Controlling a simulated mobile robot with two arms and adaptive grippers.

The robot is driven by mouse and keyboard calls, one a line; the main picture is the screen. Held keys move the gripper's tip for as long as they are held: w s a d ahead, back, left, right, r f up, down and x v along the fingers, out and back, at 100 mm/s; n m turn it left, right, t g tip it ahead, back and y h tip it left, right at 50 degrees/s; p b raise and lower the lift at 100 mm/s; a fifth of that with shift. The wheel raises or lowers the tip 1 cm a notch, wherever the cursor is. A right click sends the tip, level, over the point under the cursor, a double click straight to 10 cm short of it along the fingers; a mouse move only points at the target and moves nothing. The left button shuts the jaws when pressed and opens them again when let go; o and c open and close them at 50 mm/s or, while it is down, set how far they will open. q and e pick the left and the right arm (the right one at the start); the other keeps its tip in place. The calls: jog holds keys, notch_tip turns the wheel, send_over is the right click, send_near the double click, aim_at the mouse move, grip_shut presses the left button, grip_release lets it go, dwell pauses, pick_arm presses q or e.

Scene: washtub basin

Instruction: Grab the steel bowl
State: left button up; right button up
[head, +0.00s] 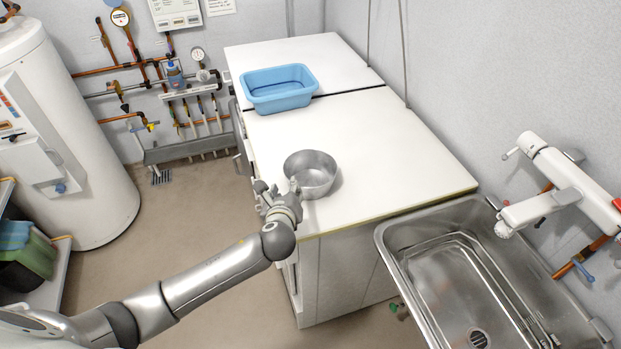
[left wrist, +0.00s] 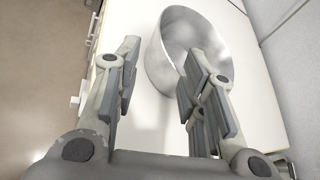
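The steel bowl (head: 312,172) stands upright and empty on the white counter, near its front left edge. In the left wrist view the bowl (left wrist: 190,45) is just beyond the fingers, towards the right one. My left gripper (head: 277,190) is at the bowl's near left side in the head view. In the left wrist view my left gripper (left wrist: 155,85) is open, with a wide gap between its fingers and bare counter showing between them. I cannot tell whether a finger touches the bowl's wall. My right gripper is not in view.
A blue plastic tub (head: 278,90) stands farther back on the counter (head: 380,145). A steel sink (head: 440,235) with a white tap (head: 560,190) is at the right. A white tank (head: 60,140) stands at the left. Counter right of the bowl is clear.

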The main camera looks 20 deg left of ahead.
aim_at(287, 163)
pick_arm(q)
jog(key=shift+w+a+f+m+t, duration=0.15)
jog(key=shift+w+a+m, duration=0.2)
jog(key=shift+w, duration=0.85)
jog(key=shift+w+a+f+m+t, duration=0.15)
jog(key=shift+w+a+m, duration=0.2)
jog(key=shift+w, duration=0.8)
jog(key=shift+w+a+f+m+t, duration=0.15)
jog(key=shift+w+a+m, duration=0.2)
jog(key=shift+w, duration=0.85)
jog(key=shift+w+a+p, duration=0.15)
jog(key=shift+w+p, duration=0.15)
jog(key=shift+p, duration=0.1)
jog(key=shift+a+x, duration=0.2)
jog(key=shift+x, duration=2.1)
jog(key=shift+s, duration=0.15)
grip_shut()
